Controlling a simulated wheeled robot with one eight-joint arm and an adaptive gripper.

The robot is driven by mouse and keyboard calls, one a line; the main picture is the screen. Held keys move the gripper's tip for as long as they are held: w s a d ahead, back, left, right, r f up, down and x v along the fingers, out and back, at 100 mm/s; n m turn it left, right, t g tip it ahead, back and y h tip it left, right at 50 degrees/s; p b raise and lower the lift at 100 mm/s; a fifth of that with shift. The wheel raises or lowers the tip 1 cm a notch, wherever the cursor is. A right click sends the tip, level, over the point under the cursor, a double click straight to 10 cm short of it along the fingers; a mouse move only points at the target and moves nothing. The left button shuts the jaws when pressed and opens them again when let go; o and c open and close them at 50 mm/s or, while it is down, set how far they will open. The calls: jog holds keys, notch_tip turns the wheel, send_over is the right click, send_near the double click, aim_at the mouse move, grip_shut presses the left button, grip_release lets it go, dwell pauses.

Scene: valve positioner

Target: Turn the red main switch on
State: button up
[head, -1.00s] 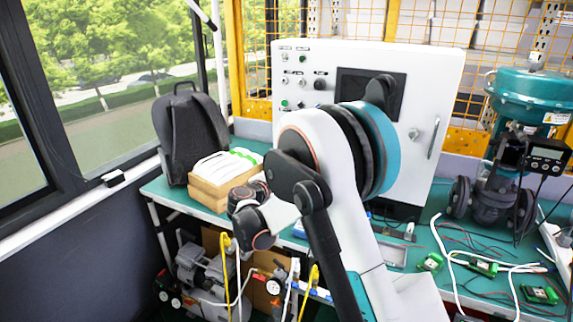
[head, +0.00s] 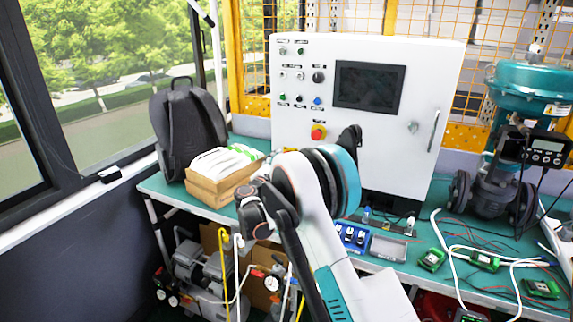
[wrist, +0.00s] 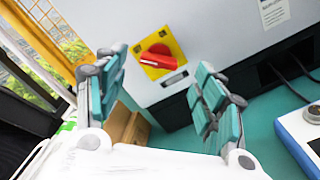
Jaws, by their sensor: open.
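In the wrist view the main switch is a red rotary handle (wrist: 160,57) on a square yellow plate on a white cabinet wall. My gripper (wrist: 160,70) is open, with its teal and grey fingers spread to either side of the switch in the picture. Nothing shows between the pads, and I see no contact with the switch. The handle lies nearly across the plate, slightly tilted.
A blue block (head: 350,236), grey tray (head: 388,247), green boards (head: 484,262) and loose cables lie on the right. A teal valve actuator (head: 528,85) stands farther right.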

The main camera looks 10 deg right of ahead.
jog(key=b+x, duration=0.1)
jog(key=x, duration=0.3)
jog(key=shift+w+d, duration=0.1)
jog(key=shift+w, duration=0.05)
jog(key=c, duration=1.1)
